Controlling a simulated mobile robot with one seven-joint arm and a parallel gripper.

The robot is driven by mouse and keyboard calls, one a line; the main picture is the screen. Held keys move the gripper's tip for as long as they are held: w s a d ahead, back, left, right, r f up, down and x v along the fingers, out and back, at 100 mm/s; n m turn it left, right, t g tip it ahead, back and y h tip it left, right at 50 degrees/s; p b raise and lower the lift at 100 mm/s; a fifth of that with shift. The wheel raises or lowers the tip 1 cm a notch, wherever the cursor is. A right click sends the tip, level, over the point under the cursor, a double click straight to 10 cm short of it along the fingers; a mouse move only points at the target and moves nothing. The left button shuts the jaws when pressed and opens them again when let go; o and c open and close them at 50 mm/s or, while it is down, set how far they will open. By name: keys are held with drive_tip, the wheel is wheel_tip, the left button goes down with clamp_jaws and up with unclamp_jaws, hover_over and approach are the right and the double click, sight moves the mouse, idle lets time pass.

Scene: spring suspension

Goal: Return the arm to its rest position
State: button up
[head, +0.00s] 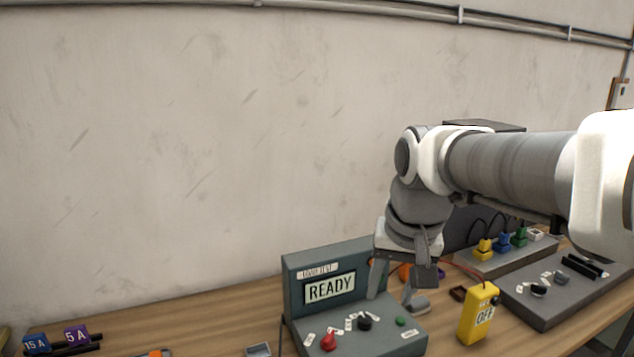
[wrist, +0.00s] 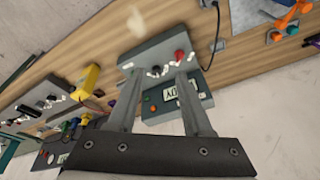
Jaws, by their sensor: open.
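My arm reaches in from the right in the head view, and my gripper (head: 392,292) points down just right of the tester marked READY (head: 335,270). My gripper (wrist: 157,92) also shows in the wrist view with its two fingers apart and nothing between them. Behind the fingers the wrist view shows the tester's control panel (wrist: 150,55) with a red knob and a black knob. I cannot tell whether the fingers touch the tester.
A yellow meter marked OFF (head: 478,313) stands right of the tester. Behind it is a block with coloured plugs (head: 500,258), beside a grey panel (head: 545,300). Fuses marked 15 A (head: 36,343) and 5 A (head: 76,335) sit far left. Bare wooden bench (head: 190,315) lies between.

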drive_tip(key=s+d+f+n+t, duration=0.1)
drive_tip(key=s+f, duration=0.1)
drive_tip(key=s, duration=0.4)
drive_tip(key=s+d+f+n+t, duration=0.1)
drive_tip(key=s+d, duration=0.1)
drive_tip(key=s, duration=0.5)
drive_tip(key=shift+s+f+h, duration=0.15)
drive_tip(key=shift+f+h, duration=0.15)
drive_tip(key=shift+f, duration=0.05)
idle(0.9)
